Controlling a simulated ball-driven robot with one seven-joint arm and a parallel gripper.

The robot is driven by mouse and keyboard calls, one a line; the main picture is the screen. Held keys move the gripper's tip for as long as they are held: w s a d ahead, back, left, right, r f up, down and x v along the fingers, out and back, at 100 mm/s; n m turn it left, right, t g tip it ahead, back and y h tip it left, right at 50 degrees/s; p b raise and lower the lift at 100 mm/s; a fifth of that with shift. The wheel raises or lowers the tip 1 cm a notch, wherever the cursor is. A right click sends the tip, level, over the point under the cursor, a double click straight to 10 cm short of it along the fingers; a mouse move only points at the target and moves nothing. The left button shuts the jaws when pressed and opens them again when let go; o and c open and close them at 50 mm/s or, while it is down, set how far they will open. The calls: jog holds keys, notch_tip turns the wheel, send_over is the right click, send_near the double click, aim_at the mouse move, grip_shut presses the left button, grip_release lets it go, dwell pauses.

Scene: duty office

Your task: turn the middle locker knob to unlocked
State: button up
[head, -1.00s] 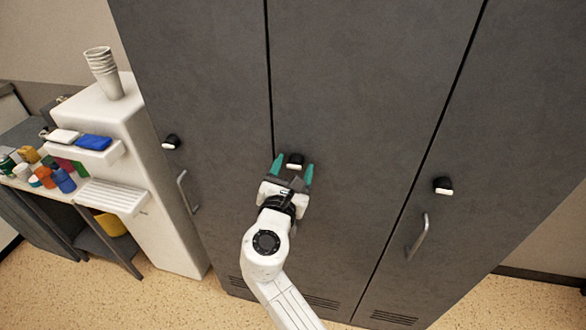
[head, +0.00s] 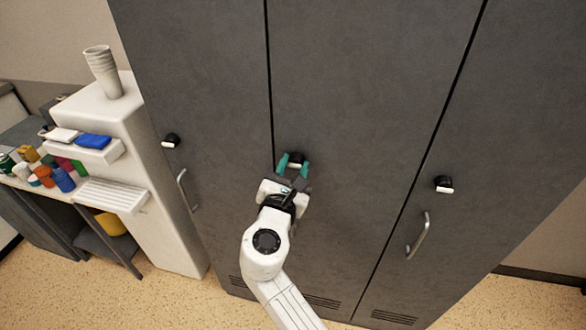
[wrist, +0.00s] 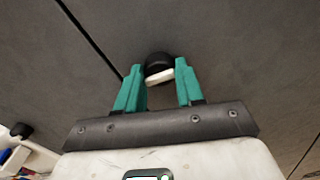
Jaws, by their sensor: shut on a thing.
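The middle locker knob (head: 296,160) is a small black round knob with a white bar, on the dark grey middle locker door (head: 350,110) near its left edge. In the wrist view the knob (wrist: 158,66) sits between the fingertips, its white bar lying nearly level with a slight tilt. My gripper (head: 294,167) has its two teal fingers closed on the sides of the knob; the fingers also show in the wrist view (wrist: 159,75). The fingers hide part of the knob's sides.
The left locker knob (head: 171,141) and right locker knob (head: 443,184) are similar, each above a metal handle; the right handle (head: 418,235) stands out from its door. A white cabinet (head: 150,140) with stacked cups (head: 103,72) stands at left. Floor in front is clear.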

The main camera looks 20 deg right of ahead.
jog(key=m+b, duration=0.1)
jog(key=m, duration=0.1)
jog(key=m+b, duration=0.1)
jog(key=shift+f+m+b, duration=0.2)
jog(key=shift+m+b, duration=0.2)
jog(key=m+b, duration=0.4)
jog(key=m, duration=0.1)
jog(key=m+b, duration=0.4)
jog(key=m, duration=0.1)
jog(key=shift+m+b, duration=1.55)
jog(key=shift+m, duration=0.15)
jog(key=shift+r, duration=0.1)
jog(key=o, duration=1)
jog(key=shift+s, duration=0.1)
